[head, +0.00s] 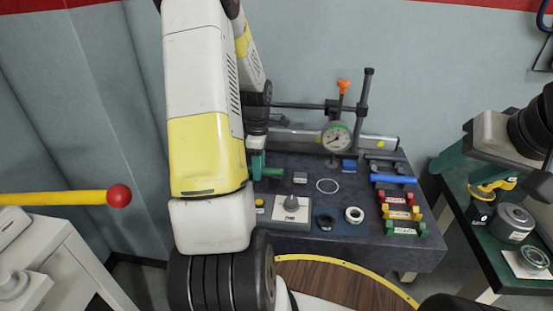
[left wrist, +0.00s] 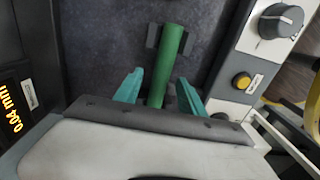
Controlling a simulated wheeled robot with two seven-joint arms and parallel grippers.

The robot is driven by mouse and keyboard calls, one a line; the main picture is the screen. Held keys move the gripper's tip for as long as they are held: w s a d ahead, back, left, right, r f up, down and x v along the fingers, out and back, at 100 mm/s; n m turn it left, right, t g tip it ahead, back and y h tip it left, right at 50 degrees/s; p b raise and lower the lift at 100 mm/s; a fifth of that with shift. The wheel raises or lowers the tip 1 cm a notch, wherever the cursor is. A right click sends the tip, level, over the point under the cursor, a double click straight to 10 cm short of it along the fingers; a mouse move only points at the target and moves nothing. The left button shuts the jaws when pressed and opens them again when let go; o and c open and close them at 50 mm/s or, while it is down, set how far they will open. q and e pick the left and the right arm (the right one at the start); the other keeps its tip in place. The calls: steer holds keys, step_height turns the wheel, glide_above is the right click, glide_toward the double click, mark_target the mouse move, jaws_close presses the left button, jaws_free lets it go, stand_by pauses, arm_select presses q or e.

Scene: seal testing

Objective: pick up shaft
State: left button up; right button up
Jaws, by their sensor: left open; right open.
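A green shaft (left wrist: 172,50) shows in the left wrist view, lying along a dark two-sided holder. A small part of the green shaft (head: 273,172) shows in the head view beside my left gripper (head: 257,164). My left gripper (left wrist: 159,80) is open, with one teal finger on each side of the shaft's near end. Gaps show between the fingers and the shaft. My forearm hides much of that area in the head view. My right gripper (head: 447,159) is open and empty at the right, apart from the dark bench.
The dark bench (head: 300,243) holds a dial gauge (head: 336,137) on a stand, a knob box (head: 291,211), rings, a blue rod (head: 393,179) and several coloured gauges. A digital readout (left wrist: 15,110) stands left of the gripper. A green side table (head: 465,205) stands right.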

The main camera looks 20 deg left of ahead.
arm_select(q)
steer(key=shift+c, duration=0.4)
jaws_close()
steer(key=shift+r, duration=0.1)
stand_by(0.8)
